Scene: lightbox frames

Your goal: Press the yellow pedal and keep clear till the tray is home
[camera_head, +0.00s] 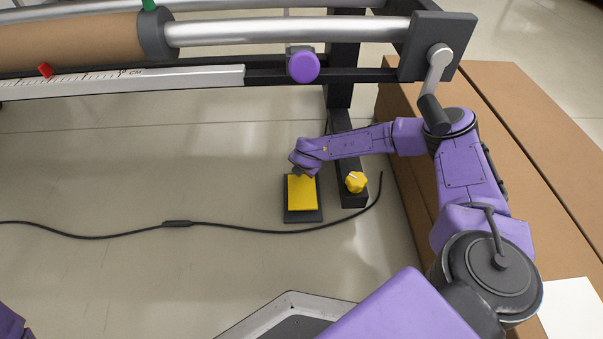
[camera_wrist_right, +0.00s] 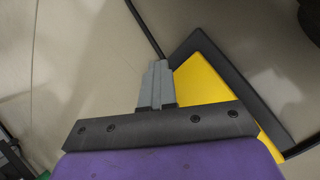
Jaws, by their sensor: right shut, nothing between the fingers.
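The yellow pedal (camera_head: 302,194) sits on a dark base plate (camera_head: 302,216) on the floor, near the middle of the head view. It also fills the right part of the right wrist view (camera_wrist_right: 205,85). My right gripper (camera_head: 299,174) is at the pedal's far edge, pointing down; its grey fingers (camera_wrist_right: 158,68) are shut together and empty. I cannot tell whether the fingertips touch the pedal or hover just above it. I cannot pick out a tray in either view. Only a purple bit of my left arm shows at the bottom left corner; its gripper is out of view.
A dark post foot with a yellow knob (camera_head: 355,182) stands right of the pedal. A black cable (camera_head: 120,234) runs along the floor in front. A roller frame with a brown roll (camera_head: 70,42), crank (camera_head: 436,70) and purple knob (camera_head: 303,67) lies behind. Brown cardboard (camera_head: 545,170) is at right.

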